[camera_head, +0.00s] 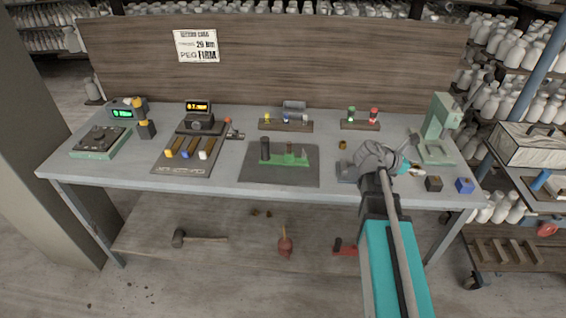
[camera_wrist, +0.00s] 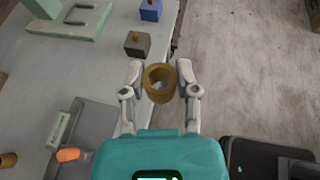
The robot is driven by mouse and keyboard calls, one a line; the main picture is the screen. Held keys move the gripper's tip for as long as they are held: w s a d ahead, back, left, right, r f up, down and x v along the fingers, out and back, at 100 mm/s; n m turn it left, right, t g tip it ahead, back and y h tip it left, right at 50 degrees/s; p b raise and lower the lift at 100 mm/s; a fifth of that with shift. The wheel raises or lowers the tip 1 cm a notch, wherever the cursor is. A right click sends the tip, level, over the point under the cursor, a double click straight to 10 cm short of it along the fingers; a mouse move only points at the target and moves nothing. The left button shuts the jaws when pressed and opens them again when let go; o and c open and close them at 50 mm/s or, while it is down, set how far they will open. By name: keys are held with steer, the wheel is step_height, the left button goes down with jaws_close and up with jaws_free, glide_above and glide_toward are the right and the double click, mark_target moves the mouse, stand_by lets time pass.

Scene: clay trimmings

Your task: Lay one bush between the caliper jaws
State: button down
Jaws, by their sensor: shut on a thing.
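My gripper (camera_wrist: 161,88) is shut on a brown ring-shaped bush (camera_wrist: 158,75), its open bore facing the wrist camera. In the head view my gripper (camera_head: 412,170) is over the right front part of the bench, and the held bush is hard to make out there. A second brown bush (camera_head: 343,145) stands on the bench to the left of my arm; it also shows at the left edge of the wrist view (camera_wrist: 8,160). A grey plate (camera_wrist: 98,118) with a pale label-like piece and an orange part lies beside my gripper. I cannot tell whether it is the caliper.
A dark block (camera_wrist: 137,44) and a blue block (camera_wrist: 151,10) stand near the bench's front edge. A green stand (camera_head: 437,130) is behind them. A dark mat (camera_head: 280,177) with a green stepped piece lies mid-bench. Bare bench shows between the mat and the left tray (camera_head: 185,170).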

steer(key=a+f+n+t+y+b, duration=0.1)
steer(key=a+n+t+y, duration=0.4)
steer(key=a, duration=3.7)
steer(key=n+t, duration=0.2)
steer(key=n, duration=0.1)
steer(key=shift+w+f+t, duration=0.15)
steer(key=shift+f+t, duration=0.1)
steer(key=shift+t, duration=0.15)
steer(key=w+a+f+b, duration=0.1)
steer(key=w+f+b, duration=0.2)
steer(key=w, duration=0.1)
steer(key=w+a+f+b, duration=0.1)
steer(key=w+f+b, duration=0.2)
steer(key=w, duration=0.1)
steer(key=w+a+f+b, duration=0.1)
steer(key=w+f+b, duration=0.2)
steer(key=w, duration=0.1)
steer(key=shift+w+a, duration=0.15)
steer(key=shift+w, duration=0.25)
steer(key=shift+f+b, duration=0.1)
steer(key=shift+b, duration=0.25)
steer(key=shift+w+a+f+b, duration=0.1)
steer(key=shift+w+f+b, duration=0.25)
steer(key=shift+f+b, duration=1.55)
steer(key=shift+f, duration=0.05)
